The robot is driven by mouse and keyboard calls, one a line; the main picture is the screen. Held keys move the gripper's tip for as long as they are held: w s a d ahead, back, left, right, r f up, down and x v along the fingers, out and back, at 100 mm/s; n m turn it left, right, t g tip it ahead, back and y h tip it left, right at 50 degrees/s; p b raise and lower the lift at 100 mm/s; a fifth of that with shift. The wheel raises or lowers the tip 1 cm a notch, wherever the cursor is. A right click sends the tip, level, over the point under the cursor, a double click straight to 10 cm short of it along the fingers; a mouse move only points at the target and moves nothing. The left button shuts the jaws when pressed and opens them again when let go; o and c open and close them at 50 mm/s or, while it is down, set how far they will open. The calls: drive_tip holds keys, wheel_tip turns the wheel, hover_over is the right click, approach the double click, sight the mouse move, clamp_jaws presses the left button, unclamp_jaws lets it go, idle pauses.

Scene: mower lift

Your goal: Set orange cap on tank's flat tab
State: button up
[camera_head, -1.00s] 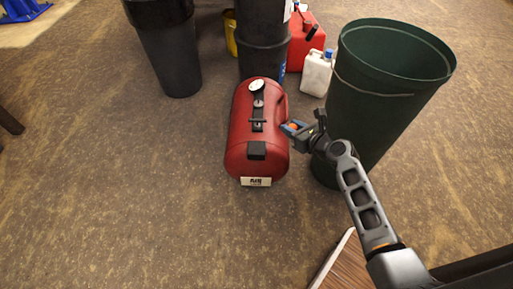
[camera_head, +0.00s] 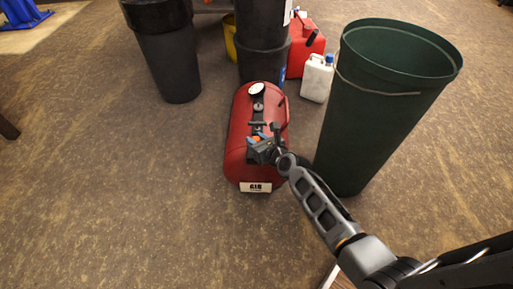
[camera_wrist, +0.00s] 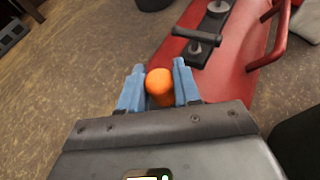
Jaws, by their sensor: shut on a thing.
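The red tank (camera_head: 239,135) lies on the floor in the middle of the head view, with a gauge and dark fittings along its top. In the wrist view the tank (camera_wrist: 240,62) runs up behind my fingers. My gripper (camera_head: 257,143) is over the near part of the tank, hiding the dark flat tab there. In the wrist view my gripper (camera_wrist: 159,85) has its blue fingers shut on the orange cap (camera_wrist: 159,83). Whether the cap touches the tank below cannot be told.
A tall green bin (camera_head: 375,125) stands close to the right of the tank and my arm. A white jug (camera_head: 317,78), a red fuel can (camera_head: 305,48) and dark bins (camera_head: 168,60) stand behind. The floor to the left and front is clear.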

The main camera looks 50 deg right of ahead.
wheel_tip(320, 180, down, 3)
drive_tip(key=b, duration=0.2)
drive_tip(key=shift+f+b, duration=0.2)
drive_tip(key=shift+b, duration=0.1)
drive_tip(key=o, duration=1)
drive_tip(key=p+v, duration=0.4)
drive_tip(key=v, duration=0.8)
drive_tip(key=shift+r+p, duration=0.15)
drive_tip(key=shift+p, duration=0.15)
